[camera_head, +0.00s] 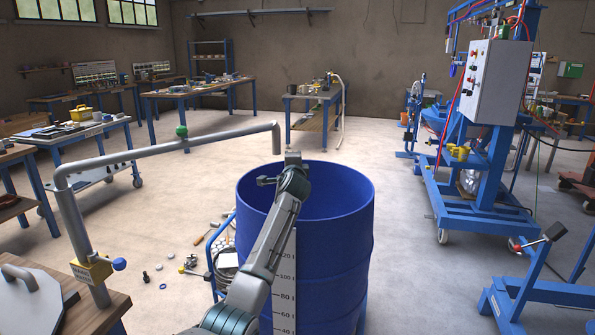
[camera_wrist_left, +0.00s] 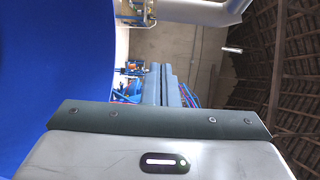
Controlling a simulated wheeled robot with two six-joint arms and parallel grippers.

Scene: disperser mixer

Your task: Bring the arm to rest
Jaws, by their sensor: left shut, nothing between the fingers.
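My left arm (camera_head: 272,240) reaches up from the bottom of the head view, in front of the large blue drum (camera_head: 345,250). My left gripper (camera_head: 292,160) is at the drum's rim in that view; whether it touches the rim cannot be told. In the left wrist view the gripper's fingers (camera_wrist_left: 160,80) are together with nothing between them. The drum's blue wall (camera_wrist_left: 50,60) fills the left of that view. My right gripper is not in view.
A grey pipe (camera_head: 165,147) with a green knob arches toward the drum, its downturned end just beyond my gripper. A blue machine frame (camera_head: 480,195) with a control box stands right. A wooden bench (camera_head: 95,305) is at lower left. Floor is clear between drum and machine.

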